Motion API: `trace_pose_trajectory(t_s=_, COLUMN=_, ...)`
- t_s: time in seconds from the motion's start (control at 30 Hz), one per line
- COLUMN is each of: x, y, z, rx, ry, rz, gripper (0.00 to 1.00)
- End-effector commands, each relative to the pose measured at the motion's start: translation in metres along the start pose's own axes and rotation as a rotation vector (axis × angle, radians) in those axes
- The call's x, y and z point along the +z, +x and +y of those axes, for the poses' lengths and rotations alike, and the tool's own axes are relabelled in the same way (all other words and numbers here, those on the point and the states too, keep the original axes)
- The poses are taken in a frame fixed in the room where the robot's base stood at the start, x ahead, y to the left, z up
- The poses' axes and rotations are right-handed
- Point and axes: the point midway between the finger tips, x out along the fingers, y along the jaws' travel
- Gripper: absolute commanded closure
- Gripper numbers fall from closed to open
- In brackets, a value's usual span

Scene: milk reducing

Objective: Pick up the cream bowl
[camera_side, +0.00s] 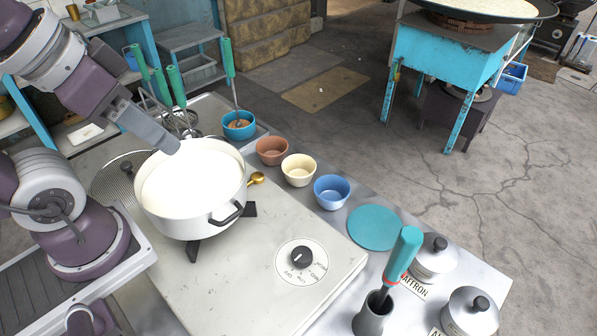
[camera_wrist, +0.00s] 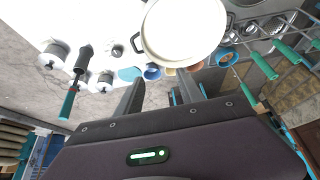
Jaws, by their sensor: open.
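The cream bowl (camera_side: 298,171) stands upright on the metal counter in the side view, between a brown bowl (camera_side: 272,151) and a blue bowl (camera_side: 332,193). In the wrist view the cream bowl (camera_wrist: 170,72) shows only as a small patch between the blue and brown bowls, beyond my fingers. My gripper (camera_side: 170,146) is above the far left rim of the white pot in the side view, apart from the cream bowl and to its left. In the wrist view my gripper (camera_wrist: 160,90) has its two fingers spread with nothing between them.
The white pot (camera_side: 193,218) of white liquid sits on the stove (camera_side: 230,285), left of the bowls. A teal bowl (camera_side: 238,131) with contents, a gold spoon (camera_side: 256,179), a teal disc (camera_side: 374,228) and lidded canisters (camera_side: 434,259) are nearby. Upright teal-handled tools (camera_side: 176,85) stand behind the pot.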

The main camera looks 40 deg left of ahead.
Motion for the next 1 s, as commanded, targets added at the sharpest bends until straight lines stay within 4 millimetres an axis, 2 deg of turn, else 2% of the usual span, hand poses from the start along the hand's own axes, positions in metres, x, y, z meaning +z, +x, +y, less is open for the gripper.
trace_pose_trajectory(t_s=0.27, x=0.000, y=0.000, z=0.000, rx=0.000, ry=-0.001, rz=0.000, gripper=0.55)
trace_pose_trajectory(t_s=0.53, x=0.000, y=0.000, z=0.000, rx=0.000, ry=-0.001, rz=0.000, gripper=0.02)
trace_pose_trajectory(t_s=0.77, x=-0.001, y=0.000, z=0.000, rx=0.001, ry=-0.004, rz=-0.002, gripper=0.00)
trace_pose_trajectory(t_s=0.87, x=-0.015, y=0.003, z=0.000, rx=0.026, ry=-0.076, rz=-0.052, gripper=0.00)
trace_pose_trajectory(t_s=0.97, x=-0.049, y=0.021, z=0.000, rx=0.042, ry=-0.269, rz=-0.183, gripper=0.00)
trace_pose_trajectory(t_s=1.0, x=-0.065, y=0.036, z=0.000, rx=0.024, ry=-0.364, rz=-0.244, gripper=0.00)
